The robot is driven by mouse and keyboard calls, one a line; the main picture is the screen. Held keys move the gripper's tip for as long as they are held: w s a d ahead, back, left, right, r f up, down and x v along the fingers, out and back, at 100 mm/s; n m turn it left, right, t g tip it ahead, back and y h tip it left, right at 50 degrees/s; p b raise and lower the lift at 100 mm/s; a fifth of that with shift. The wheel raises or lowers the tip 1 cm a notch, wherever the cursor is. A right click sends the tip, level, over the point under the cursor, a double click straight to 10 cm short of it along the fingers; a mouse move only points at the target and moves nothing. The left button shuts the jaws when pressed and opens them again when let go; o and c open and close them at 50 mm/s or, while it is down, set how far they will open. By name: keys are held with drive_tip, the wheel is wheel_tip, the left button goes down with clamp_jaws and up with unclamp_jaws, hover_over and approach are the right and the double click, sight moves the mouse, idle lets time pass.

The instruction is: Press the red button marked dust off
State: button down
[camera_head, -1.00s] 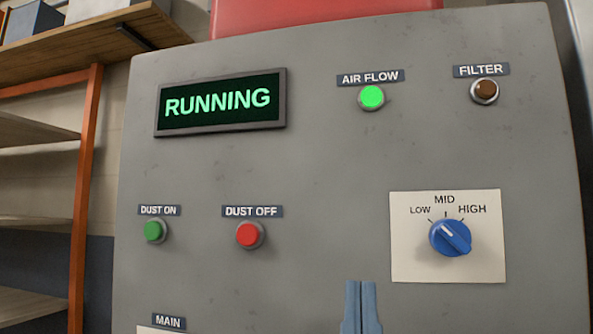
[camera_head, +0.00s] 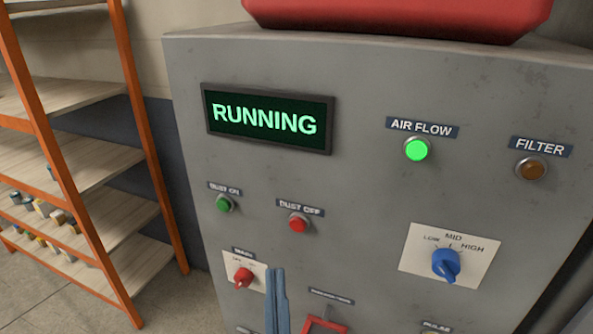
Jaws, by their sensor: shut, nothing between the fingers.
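The red button (camera_head: 298,223) under the "DUST OFF" label stands out from the grey panel (camera_head: 370,75), left of the panel's middle. Nothing covers it. The green "DUST ON" button (camera_head: 223,204) is to its left. The display (camera_head: 268,119) above reads "RUNNING" in green letters. My gripper (camera_head: 275,272) shows as blue fingers held together, with nothing between them. It is below and slightly left of the red button in the picture, and apart from it. I cannot tell how far the fingertips are from the panel.
A red switch (camera_head: 243,278) on a pale plate is just left of my gripper. A red frame-shaped part (camera_head: 325,325) is to its right. A blue dial (camera_head: 446,265) is farther right. The "AIR FLOW" lamp (camera_head: 416,149) glows green; the "FILTER" lamp (camera_head: 531,168) is dull brown. Orange-framed shelves (camera_head: 95,160) stand left.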

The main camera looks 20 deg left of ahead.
drive_tip(key=shift+s+a+r+n+g+y+p, duration=0.1)
drive_tip(key=shift+s+a+n+g+y+p, duration=0.1)
drive_tip(key=shift+s+y+p, duration=0.15)
drive_tip(key=shift+s+a+f+n+g+y+p, duration=0.1)
drive_tip(key=shift+s+a+g+p, duration=0.05)
drive_tip(key=shift+s+p, duration=0.2)
drive_tip(key=shift+s+a+r+n+g+y+p, duration=0.15)
drive_tip(key=shift+s+a+y+p, duration=0.1)
drive_tip(key=shift+s, duration=0.2)
approach(298, 224)
drive_tip(key=w+a+r, duration=0.3)
drive_tip(key=r, duration=0.1)
drive_tip(key=shift+a+b, duration=0.3)
drive_tip(key=shift+a, duration=0.1)
drive_tip(key=shift+w+r, duration=0.1)
idle(1.2)
drive_tip(key=shift+w, duration=0.25)
drive_tip(key=shift+w, duration=0.35)
idle(0.6)
idle(0.3)
drive_tip(key=shift+s, duration=0.8)
